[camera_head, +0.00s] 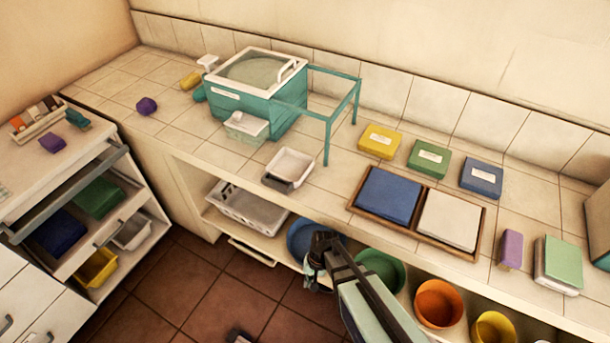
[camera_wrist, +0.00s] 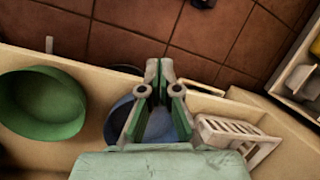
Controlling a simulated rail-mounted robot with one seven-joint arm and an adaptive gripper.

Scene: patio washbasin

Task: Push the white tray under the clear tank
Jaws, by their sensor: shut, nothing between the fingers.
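A small white tray (camera_head: 291,163) with a dark grey front end lies on the tiled counter near its front edge. Behind it to the left stands a teal tank (camera_head: 235,113) with a clear, white-framed lid (camera_head: 258,72). A small clear box (camera_head: 246,126) is at the tank's front. An open teal frame (camera_head: 325,118) reaches right from the tank, with legs standing on the counter. My gripper (camera_head: 315,270) is in front of the counter, below its top and apart from the tray. In the wrist view my gripper (camera_wrist: 159,72) is shut and empty; the tray is not seen there.
The shelf below holds a white basket (camera_head: 248,207), also in the wrist view (camera_wrist: 236,138), and blue, green and orange bowls. On the counter, a wooden tray (camera_head: 408,228) with blue and white pads lies to the right. Tiles between it and the white tray are clear.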

